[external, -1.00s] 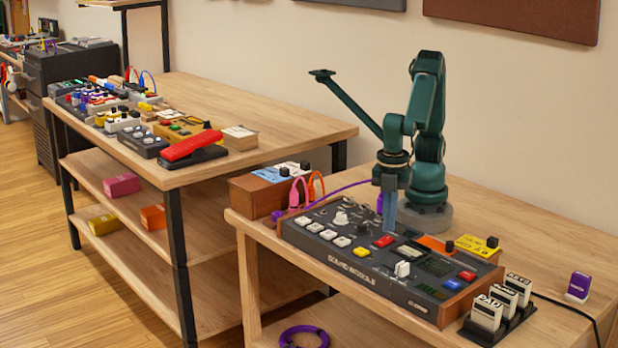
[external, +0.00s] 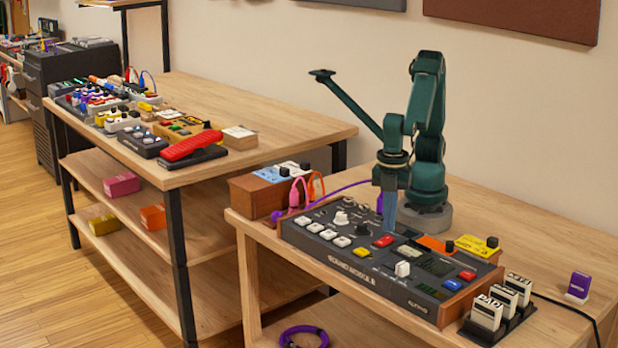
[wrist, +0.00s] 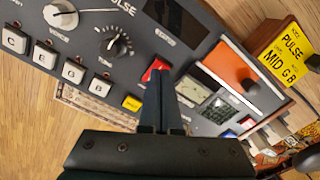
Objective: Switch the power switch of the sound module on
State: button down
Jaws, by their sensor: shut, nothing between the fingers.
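The sound module (external: 340,262) is a wide dark grey panel with wooden ends on the near table. It carries white keys, knobs, a red button (external: 384,241), a yellow button (external: 362,252) and a raised white piece (external: 402,269). I cannot tell for sure which control is the power switch. In the wrist view the shut fingers (wrist: 162,78) lie over the panel beside the red button (wrist: 151,70), with the yellow button (wrist: 132,103) lower left. Contact cannot be told, and they hide part of the panel.
A blue-topped wooden box (external: 254,194) with cables is at left. White labelled pedals (external: 503,294) stand at right.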

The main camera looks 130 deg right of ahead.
aim_at(388, 237)
jog(key=shift+f, duration=0.85)
dwell(0.7)
jog(key=shift+r, duration=3.5)
jog(key=s+d+r+m+t, duration=0.2)
jog(key=s+d+m+t, duration=0.3)
jog(key=d, duration=0.6)
jog(key=shift+s+r+m+t, duration=0.3)
jog(key=shift+s+r+m, duration=0.1)
jog(key=shift+s+m, duration=0.1)
